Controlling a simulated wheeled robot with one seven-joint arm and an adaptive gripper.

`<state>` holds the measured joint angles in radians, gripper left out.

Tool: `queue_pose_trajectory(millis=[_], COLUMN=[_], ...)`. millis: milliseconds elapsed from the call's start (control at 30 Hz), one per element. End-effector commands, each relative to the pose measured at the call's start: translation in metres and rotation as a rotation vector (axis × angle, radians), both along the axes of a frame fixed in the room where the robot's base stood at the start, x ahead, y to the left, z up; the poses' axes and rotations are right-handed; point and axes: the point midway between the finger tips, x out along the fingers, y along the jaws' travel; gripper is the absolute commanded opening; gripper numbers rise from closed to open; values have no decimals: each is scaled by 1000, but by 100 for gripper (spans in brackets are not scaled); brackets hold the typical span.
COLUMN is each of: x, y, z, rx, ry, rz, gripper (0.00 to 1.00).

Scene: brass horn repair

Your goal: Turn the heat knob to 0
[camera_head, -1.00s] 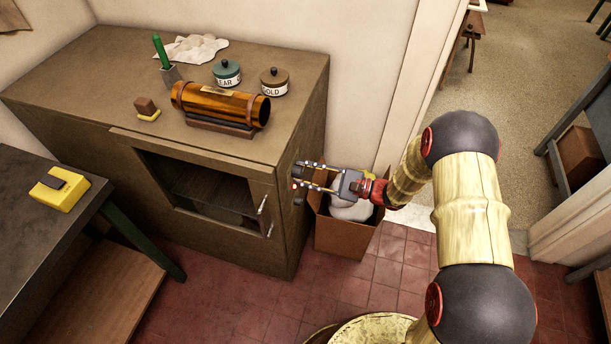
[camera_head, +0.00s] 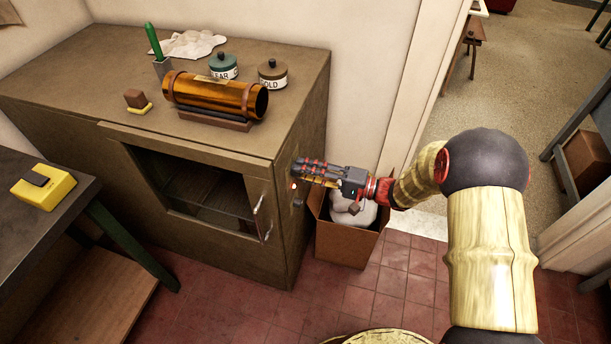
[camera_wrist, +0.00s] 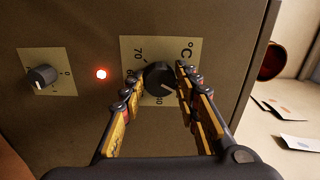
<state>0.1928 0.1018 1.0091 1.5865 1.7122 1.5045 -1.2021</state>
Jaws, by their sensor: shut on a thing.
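A round black knob (camera_wrist: 159,79) sits on a cream plate marked °C, with 70 and other numbers around it, in the wrist view. Its white pointer line faces lower right in that picture. My gripper (camera_wrist: 158,75) is shut on this knob, one yellow-and-dark finger on each side. In the head view my gripper (camera_head: 302,170) reaches the right side of the brown cabinet (camera_head: 150,95), and its fingers hide the knob. A second, smaller black knob (camera_wrist: 42,76) on its own plate with small marks, one like a 0, is left of it, apart from my fingers.
A red lamp (camera_wrist: 101,74) glows between the two knobs. An open cardboard box (camera_head: 343,246) with white contents stands below my gripper. The cabinet's front opening (camera_head: 200,190) has a handle near the right. An amber cylinder (camera_head: 213,94) and two labelled jars stand on top.

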Motion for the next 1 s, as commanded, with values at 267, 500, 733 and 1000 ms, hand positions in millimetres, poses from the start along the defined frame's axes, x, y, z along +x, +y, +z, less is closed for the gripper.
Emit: queue_pose_trajectory(millis=[267, 500, 733, 1000], x=[0, 0, -1, -1], y=[0, 0, 0, 0], z=[-1, -2, -3, -4], rx=[-85, -140, -171, -184], ry=[-230, -381, -466, -498], rz=[1, 2, 2, 2], gripper=[6, 6, 6, 6])
